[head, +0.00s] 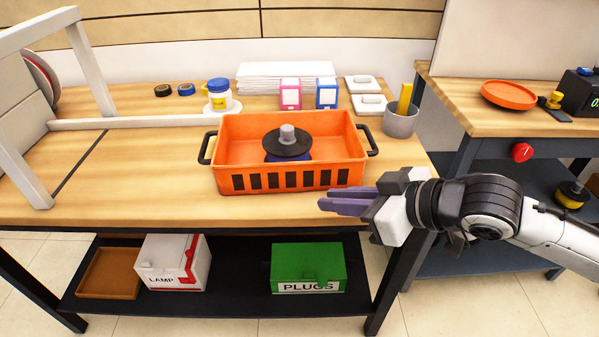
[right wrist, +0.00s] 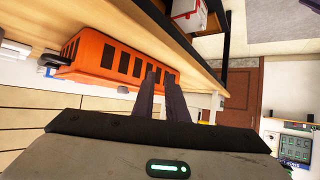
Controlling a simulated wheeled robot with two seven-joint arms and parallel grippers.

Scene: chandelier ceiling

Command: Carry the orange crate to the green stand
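The orange crate (head: 290,180) sits on the wooden workbench, with a black handle at each short end. A dark disc with a grey knob (head: 288,141) lies inside it, over something blue that is partly hidden. In the right wrist view the crate's slotted long side (right wrist: 115,58) shows beyond the fingers. My right gripper (head: 325,204) is in front of the crate's right front corner, near the bench's front edge. Its purple fingers are a little apart with nothing between them. They appear clear of the crate and its right handle. My left gripper is not in view. No green stand is visible.
A grey cup (head: 400,123), blue-lidded jar (head: 219,96), small boxes and white papers stand behind the crate. A white frame (head: 85,60) occupies the left. A green PLUGS box (head: 308,268) is on the lower shelf. A second bench (head: 452,100) stands right.

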